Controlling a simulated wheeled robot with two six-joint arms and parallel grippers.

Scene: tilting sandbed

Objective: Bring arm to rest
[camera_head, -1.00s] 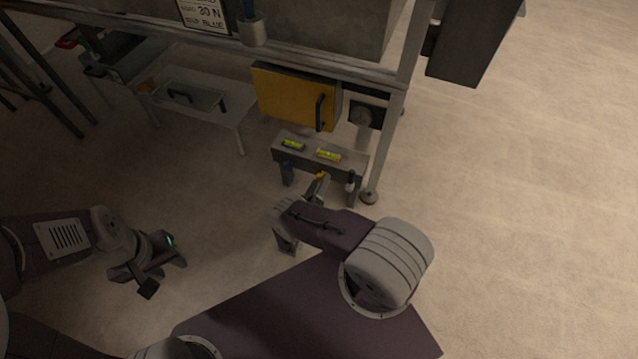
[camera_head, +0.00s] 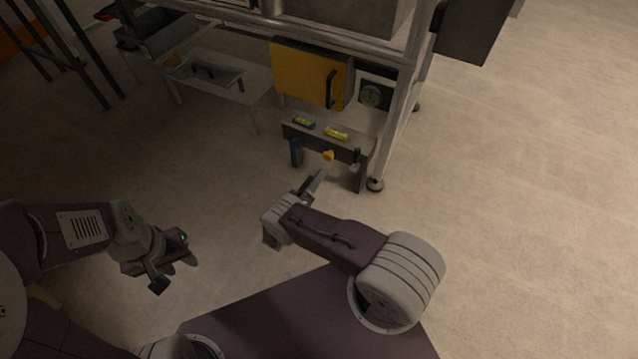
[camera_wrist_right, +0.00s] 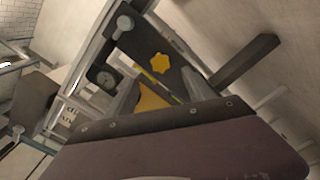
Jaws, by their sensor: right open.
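My right gripper (camera_head: 312,185) is open and empty, in front of the small grey stand (camera_head: 355,143) under the bench. A gap shows between its fingers and the stand's yellow knob (camera_head: 328,155). In the right wrist view the yellow star-shaped knob (camera_wrist_right: 160,64) stands out on the dark face, beyond the grey finger ends. My left gripper (camera_head: 177,273) hangs over bare floor at the left, its fingers spread, with nothing visible between them.
Two yellow-green spirit levels (camera_head: 336,133) lie on the stand. A yellow panel (camera_head: 308,75) with a black handle and a round dial (camera_head: 371,95) are above it. A bench leg (camera_head: 398,115) stands just right. A low shelf (camera_head: 238,93) is at left. Floor at right is clear.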

